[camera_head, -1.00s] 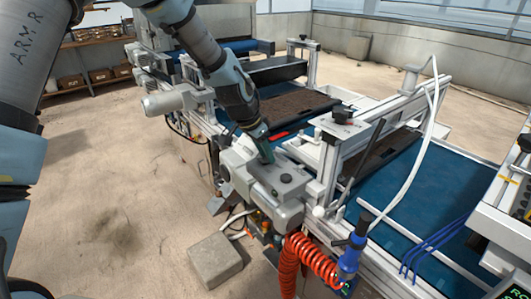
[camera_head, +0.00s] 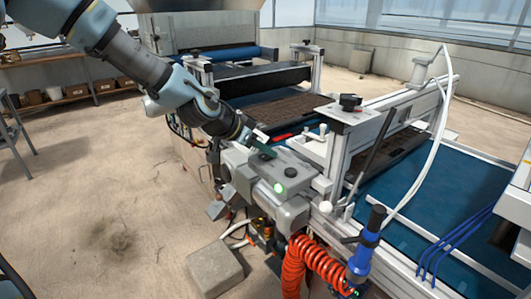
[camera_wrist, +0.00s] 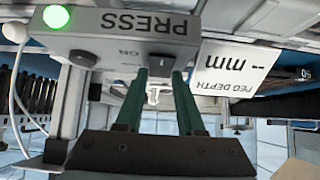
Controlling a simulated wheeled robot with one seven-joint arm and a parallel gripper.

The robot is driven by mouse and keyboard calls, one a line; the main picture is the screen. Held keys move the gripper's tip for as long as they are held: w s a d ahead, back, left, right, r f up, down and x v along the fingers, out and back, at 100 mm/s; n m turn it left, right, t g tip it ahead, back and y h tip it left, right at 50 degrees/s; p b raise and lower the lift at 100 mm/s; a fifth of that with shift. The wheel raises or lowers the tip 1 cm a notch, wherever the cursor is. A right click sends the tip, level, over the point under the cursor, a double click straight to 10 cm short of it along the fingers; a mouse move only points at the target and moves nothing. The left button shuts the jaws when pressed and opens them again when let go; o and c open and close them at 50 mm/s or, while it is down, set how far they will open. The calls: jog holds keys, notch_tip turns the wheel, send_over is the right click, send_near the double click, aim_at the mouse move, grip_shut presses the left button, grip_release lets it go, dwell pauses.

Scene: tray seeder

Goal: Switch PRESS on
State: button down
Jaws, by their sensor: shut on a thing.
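The PRESS box (camera_head: 300,172) is a grey housing on the near side of the machine line. In the wrist view its panel (camera_wrist: 115,42) shows the word PRESS upside down. Its round lamp (camera_wrist: 57,17) glows green, and the lit lamp also shows in the head view (camera_head: 279,188). A small dark switch knob (camera_wrist: 163,61) sits under the panel lettering, at the tips of my gripper's green fingers. My gripper (camera_wrist: 161,76) is shut on this knob; the exact contact is partly hidden. In the head view my gripper (camera_head: 266,152) reaches the box from the upper left.
A PEG DEPTH display (camera_wrist: 240,68) reading "-- mm" stands beside the panel. A blue conveyor belt (camera_head: 430,190) runs to the right. An orange coiled hose (camera_head: 294,270) and a blue-handled tool (camera_head: 366,245) are at the front. Open floor lies left.

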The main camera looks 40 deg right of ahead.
jog(key=shift+f, duration=0.1)
jog(key=c, duration=0.5)
grip_release()
jog(key=shift+a+r, duration=0.1)
jog(key=shift+r, duration=0.1)
jog(key=v, duration=1)
jog(key=shift+a+r, duration=0.15)
jog(key=shift+a, duration=0.1)
jog(key=shift+w, duration=0.1)
